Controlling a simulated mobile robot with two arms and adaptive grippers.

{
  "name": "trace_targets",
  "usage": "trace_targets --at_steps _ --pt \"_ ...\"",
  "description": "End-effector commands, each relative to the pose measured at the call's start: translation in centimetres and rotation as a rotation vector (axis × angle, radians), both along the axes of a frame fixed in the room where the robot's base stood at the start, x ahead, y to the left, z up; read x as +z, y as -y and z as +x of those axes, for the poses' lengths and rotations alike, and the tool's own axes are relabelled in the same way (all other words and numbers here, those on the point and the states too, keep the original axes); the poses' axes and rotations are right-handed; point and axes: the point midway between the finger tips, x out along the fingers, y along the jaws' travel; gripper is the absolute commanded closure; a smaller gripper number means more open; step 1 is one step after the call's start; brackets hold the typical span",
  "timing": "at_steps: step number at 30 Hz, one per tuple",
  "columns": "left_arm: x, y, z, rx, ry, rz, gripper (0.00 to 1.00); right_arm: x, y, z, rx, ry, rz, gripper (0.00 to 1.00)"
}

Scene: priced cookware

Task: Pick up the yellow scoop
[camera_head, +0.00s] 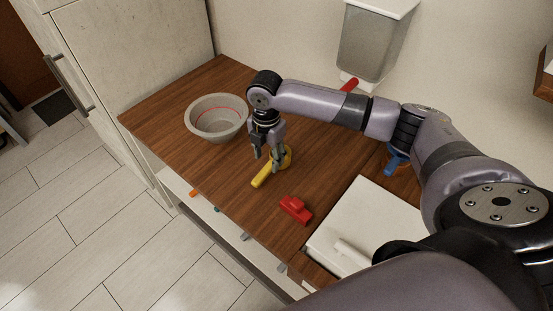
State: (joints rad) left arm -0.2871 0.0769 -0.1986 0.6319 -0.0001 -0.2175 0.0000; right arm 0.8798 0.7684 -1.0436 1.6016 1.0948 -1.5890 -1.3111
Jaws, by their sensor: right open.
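The yellow scoop (262,178) lies on the wooden counter with its handle toward the front edge. My right gripper (266,162) points down right at the scoop, with its fingers over or beside it. The fingers are open and partly hide the scoop. I cannot tell whether they touch it. My left gripper is not in view.
A grey bowl (217,118) with a red line inside stands left of my gripper. A red object (296,209) lies to the right near the front edge. A blue scoop (396,162), a white box (350,225) and a grey container (371,45) are further right and back.

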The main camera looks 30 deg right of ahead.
Motion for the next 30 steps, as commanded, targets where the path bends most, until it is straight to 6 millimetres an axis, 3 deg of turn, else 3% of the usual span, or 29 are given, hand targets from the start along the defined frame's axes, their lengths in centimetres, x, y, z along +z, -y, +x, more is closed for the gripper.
trace_targets --at_steps 12,20,30 --pt "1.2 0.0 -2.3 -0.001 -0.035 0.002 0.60 -4.9 0.1 -0.1 0.000 -0.002 -0.001 0.55" --pt "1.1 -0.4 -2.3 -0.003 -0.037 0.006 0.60 -5.4 0.1 0.0 0.001 0.000 -0.001 0.55" --pt "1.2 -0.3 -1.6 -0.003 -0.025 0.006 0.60 -5.3 0.1 0.0 0.000 0.000 -0.001 0.76"
